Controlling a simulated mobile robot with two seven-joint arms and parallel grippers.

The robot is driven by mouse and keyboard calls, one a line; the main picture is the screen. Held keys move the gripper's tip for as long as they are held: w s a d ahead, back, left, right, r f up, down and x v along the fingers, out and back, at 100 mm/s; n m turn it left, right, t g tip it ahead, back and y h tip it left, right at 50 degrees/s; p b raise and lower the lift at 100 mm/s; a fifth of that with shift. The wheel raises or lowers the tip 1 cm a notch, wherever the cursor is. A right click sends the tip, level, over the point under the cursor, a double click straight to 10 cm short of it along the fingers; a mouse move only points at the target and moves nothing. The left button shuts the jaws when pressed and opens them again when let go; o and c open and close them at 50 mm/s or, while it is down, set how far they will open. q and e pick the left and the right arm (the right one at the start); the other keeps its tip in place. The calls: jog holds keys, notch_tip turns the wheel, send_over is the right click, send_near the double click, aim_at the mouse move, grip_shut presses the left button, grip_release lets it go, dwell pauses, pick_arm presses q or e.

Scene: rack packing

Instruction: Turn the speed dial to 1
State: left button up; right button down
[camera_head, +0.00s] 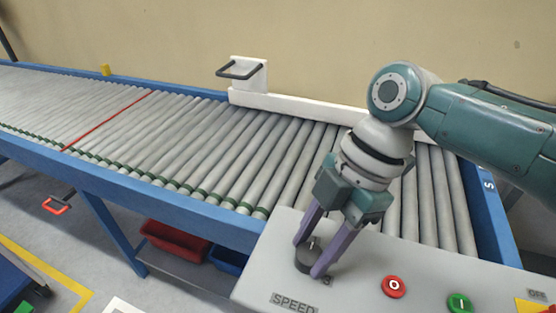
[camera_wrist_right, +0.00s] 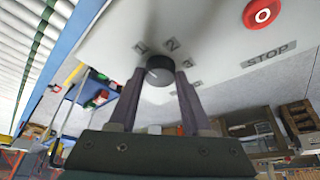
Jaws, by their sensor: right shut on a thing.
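The speed dial (camera_head: 304,262) is a dark round knob on the light grey control panel (camera_head: 350,278), beside the word SPEED. My right gripper (camera_head: 312,260) points down at the panel, its two purple fingers shut on the dial from either side. In the right wrist view the dial (camera_wrist_right: 159,69) sits between the fingertips (camera_wrist_right: 160,78), with several small number labels (camera_wrist_right: 171,44) around it. A short pale mark shows on the dial's face, but I cannot tell surely which number it points to. My left gripper is not in view.
A red stop button (camera_head: 394,286) and a green button (camera_head: 459,303) are on the panel, right of the dial. The roller conveyor (camera_head: 230,150) runs behind the panel, with a white guide rail (camera_head: 300,107) at its far side. Red and blue bins (camera_head: 175,240) are below.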

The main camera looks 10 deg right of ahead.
dwell(0.4)
jog(key=shift+c, duration=1.7)
grip_release()
jog(key=p+v, duration=0.1)
jog(key=v, duration=0.8)
jog(key=shift+d+r, duration=0.15)
jog(key=shift+r, duration=0.25)
jog(key=shift+w, duration=0.1)
